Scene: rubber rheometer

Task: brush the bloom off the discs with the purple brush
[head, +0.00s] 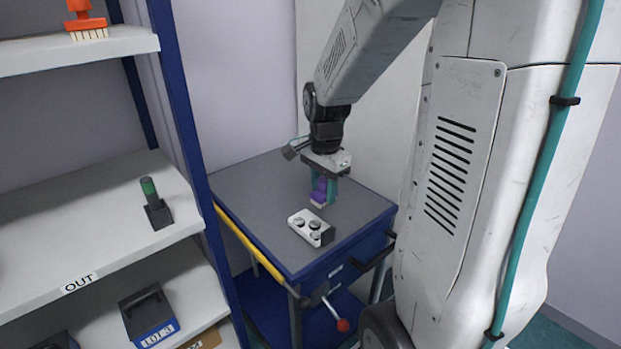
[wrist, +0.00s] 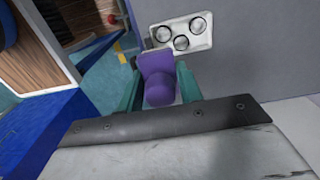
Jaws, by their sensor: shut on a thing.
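My gripper (head: 324,186) is shut on the purple brush (head: 320,192), above the grey top of the blue cart. In the wrist view the brush (wrist: 158,80) sits between the teal fingers of my gripper (wrist: 160,90). Its bristle end points down in the head view, and I cannot tell if it touches the cart top. Any bloom is too small to tell.
The blue cart (head: 345,242) has a grey top, mostly clear around the tray, and a yellow handle (head: 250,245). A shelf rack at left holds an orange brush (head: 84,20), a green-topped object (head: 150,190) and a bin (head: 150,315). Its blue post (head: 185,110) stands near the cart.

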